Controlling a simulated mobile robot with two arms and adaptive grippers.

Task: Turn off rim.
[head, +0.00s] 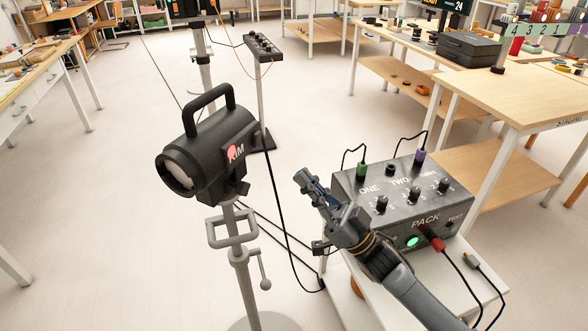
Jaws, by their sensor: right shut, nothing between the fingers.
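A black studio lamp (212,150) with a top handle stands on a grey stand, its lens facing left. Its side label seems to read RIM, partly covered by a red dot. A grey power pack (345,183) sits on a white cart. It has knobs under ONE, TWO and a third label that is hard to read: a left knob (381,204), a middle knob (414,193) and a right knob (443,185). A green light (412,241) glows on its front. My right gripper (304,181) is shut and empty, left of the pack, apart from the lamp.
A green plug (362,170) and a purple plug (420,157) sit in the pack's top. A red plug (436,243) is in its front; a grey plug (472,261) lies on the cart. Cables hang near the lamp stand (247,290). A workbench (520,98) stands right.

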